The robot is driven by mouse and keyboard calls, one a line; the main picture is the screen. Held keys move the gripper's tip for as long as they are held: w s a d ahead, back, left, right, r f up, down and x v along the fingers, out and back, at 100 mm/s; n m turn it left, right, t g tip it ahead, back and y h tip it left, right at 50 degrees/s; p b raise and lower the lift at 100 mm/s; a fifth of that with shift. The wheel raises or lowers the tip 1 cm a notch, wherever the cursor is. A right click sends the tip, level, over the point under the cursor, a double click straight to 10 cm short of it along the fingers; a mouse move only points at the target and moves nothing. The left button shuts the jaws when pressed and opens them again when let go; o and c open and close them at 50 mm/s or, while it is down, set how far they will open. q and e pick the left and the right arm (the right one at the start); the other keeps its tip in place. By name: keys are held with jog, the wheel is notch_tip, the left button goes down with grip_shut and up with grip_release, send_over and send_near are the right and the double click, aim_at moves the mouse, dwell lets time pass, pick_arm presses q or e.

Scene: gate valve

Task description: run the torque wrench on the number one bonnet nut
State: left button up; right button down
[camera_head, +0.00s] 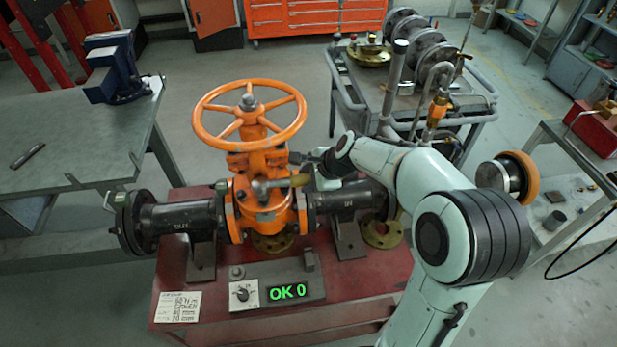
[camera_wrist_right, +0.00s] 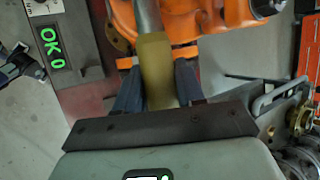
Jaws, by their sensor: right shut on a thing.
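The orange gate valve (camera_head: 262,205) stands upright on a red stand, with a spoked handwheel (camera_head: 249,116) on top. The torque wrench has a tan grip (camera_head: 298,180) and a steel head end (camera_head: 262,186), which lies across the front of the bonnet. My right gripper (camera_head: 312,178) is shut on the tan grip. In the right wrist view its two dark fingers (camera_wrist_right: 158,88) flank the grip (camera_wrist_right: 156,66), and the steel shaft (camera_wrist_right: 147,16) runs toward the orange body. The number one nut cannot be made out. A dark jaw-like part (camera_wrist_right: 18,66) at the left edge may be my left gripper.
A box with a green "OK 0" display (camera_head: 288,292) and a knob sits on the red stand (camera_head: 365,282), beside a paper card (camera_head: 178,307). Black pipes (camera_head: 180,217) flank the valve. A cart (camera_head: 345,88) stands behind, a bench with a vise (camera_head: 115,68) at left.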

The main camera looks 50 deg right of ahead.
pick_arm(q)
jog(key=shift+f, duration=0.1)
pick_arm(e)
jog(key=shift+w, duration=0.1)
dwell(0.4)
pick_arm(q)
jog(key=shift+s+f+b, duration=0.25)
jog(key=shift+f+b, duration=0.3)
jog(key=shift+s+f+b, duration=0.25)
jog(key=shift+f+b, duration=0.25)
jog(key=shift+f, duration=0.05)
pick_arm(e)
jog(key=shift+f, duration=2.2)
dwell(0.4)
pick_arm(q)
jog(key=shift+w+r+p, duration=0.25)
jog(key=shift+r+p, duration=0.25)
jog(key=shift+r, duration=0.05)
pick_arm(e)
jog(key=shift+r, duration=0.3)
dwell(0.6)
jog(key=shift+r+p, duration=1.8)
jog(key=shift+r, duration=0.35)
pick_arm(q)
jog(key=w+r, duration=0.1)
jog(key=r, duration=0.2)
jog(key=w+r, duration=0.1)
jog(key=shift+w+r, duration=0.2)
jog(key=shift+w, duration=0.15)
jog(key=shift+s, duration=0.15)
